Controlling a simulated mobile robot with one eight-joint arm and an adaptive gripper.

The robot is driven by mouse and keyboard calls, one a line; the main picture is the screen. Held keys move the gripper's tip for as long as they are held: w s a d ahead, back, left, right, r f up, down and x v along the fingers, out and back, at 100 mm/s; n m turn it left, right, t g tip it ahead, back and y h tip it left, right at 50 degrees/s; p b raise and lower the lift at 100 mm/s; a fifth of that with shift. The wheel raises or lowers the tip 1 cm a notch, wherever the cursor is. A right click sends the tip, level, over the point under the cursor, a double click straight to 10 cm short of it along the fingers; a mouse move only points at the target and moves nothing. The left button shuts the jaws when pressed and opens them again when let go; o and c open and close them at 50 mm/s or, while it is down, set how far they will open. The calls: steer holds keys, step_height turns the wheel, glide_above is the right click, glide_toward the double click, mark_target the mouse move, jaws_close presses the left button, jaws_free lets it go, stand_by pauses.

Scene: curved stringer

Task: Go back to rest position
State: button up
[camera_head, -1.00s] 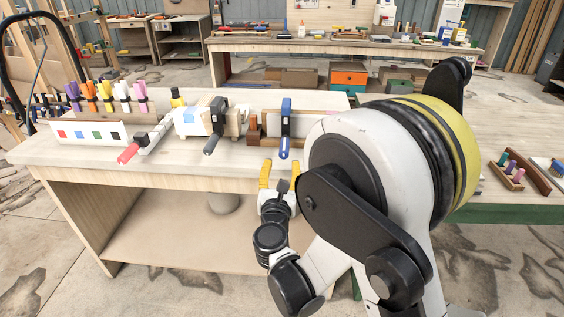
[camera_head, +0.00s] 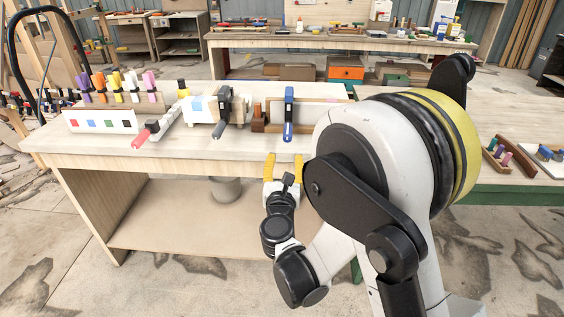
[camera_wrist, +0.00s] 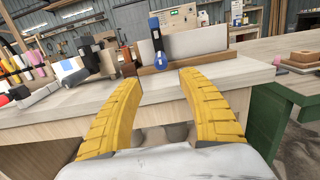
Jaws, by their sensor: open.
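My gripper (camera_head: 283,168) is open and empty, with yellow fingers, in front of the workbench's front edge in the head view. On the bench top in the head view, a blue clamp (camera_head: 288,112) is on a board (camera_head: 309,112). A black clamp (camera_head: 223,112) sits on a pale block (camera_head: 200,108). My gripper touches none of these. Part of my arm hides the bench's right end.
A grey bucket (camera_head: 224,189) is on the lower shelf. A second, green-edged table (camera_head: 520,197) at right holds small coloured pieces. Open floor lies in front.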

steer(key=s+d+r+n+g+y, duration=0.15)
steer(key=s+r+n+y, duration=0.35)
steer(key=n, duration=0.6)
steer(key=s+d+r+n+g+y, duration=0.1)
steer(key=s+r+n+g+y, duration=0.15)
steer(key=r+n, duration=0.7)
steer(key=s+d+f+n+g+h, duration=0.3)
steer(key=s+d+f+n, duration=0.3)
steer(key=s, duration=0.5)
steer(key=s+d+f+n+g+h, duration=0.4)
steer(key=s+d+f+n, duration=0.3)
steer(key=s+d+n, duration=0.3)
steer(key=shift+s+d+f, duration=0.25)
steer(key=shift+s+d, duration=0.5)
steer(key=shift+s, duration=0.25)
